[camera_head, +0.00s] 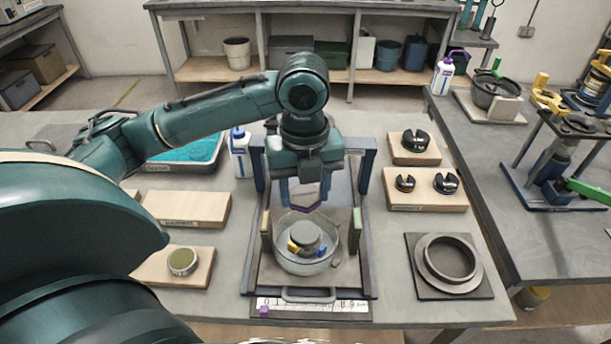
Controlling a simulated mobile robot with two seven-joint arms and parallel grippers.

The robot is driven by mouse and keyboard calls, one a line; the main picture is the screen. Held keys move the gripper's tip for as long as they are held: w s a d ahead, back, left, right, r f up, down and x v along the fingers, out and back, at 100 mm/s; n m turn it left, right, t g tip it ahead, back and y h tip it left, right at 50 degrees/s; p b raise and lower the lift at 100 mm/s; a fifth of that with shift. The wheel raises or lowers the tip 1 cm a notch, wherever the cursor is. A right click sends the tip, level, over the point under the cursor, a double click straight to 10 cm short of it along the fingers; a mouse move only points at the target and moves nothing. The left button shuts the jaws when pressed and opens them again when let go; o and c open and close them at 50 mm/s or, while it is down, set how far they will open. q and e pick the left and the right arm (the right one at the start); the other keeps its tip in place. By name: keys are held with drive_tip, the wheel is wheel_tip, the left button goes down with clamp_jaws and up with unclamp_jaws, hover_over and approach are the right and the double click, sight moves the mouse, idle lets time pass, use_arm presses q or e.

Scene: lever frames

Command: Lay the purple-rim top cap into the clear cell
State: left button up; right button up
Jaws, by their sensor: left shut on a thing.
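The clear cell (281,261) is a round transparent cup in the middle of the blue-and-grey frame. A grey round piece (306,235) with yellow and blue blocks at its edge sits within it. My left gripper (304,204) points down above the cell, towards its back side. It is shut on a small piece with a purple edge, the purple-rim top cap (305,208), mostly hidden between the fingers. The cap appears above the cell and apart from it; the exact gap cannot be told. My right gripper is not in view.
The frame (366,240) has side posts and a front handle (308,295). Wooden boards with black slotted pieces (446,183) stand right, above a grey ring (448,258). A board with a small round tin (182,261) lies left. White bottle (240,153) and teal tray (190,150) stand behind.

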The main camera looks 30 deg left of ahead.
sight(305, 198)
use_arm(q)
drive_tip(key=shift+s+d+f, duration=0.1)
drive_tip(key=shift+s+f, duration=0.05)
drive_tip(key=shift+f, duration=0.75)
drive_tip(key=shift+f+b, duration=0.8)
drive_tip(key=shift+b, duration=0.25)
drive_tip(key=shift+f+b, duration=0.6)
drive_tip(key=shift+b, duration=0.2)
drive_tip(key=shift+f, duration=1.2)
drive_tip(key=shift+f+b, duration=0.35)
drive_tip(key=shift+f, duration=0.35)
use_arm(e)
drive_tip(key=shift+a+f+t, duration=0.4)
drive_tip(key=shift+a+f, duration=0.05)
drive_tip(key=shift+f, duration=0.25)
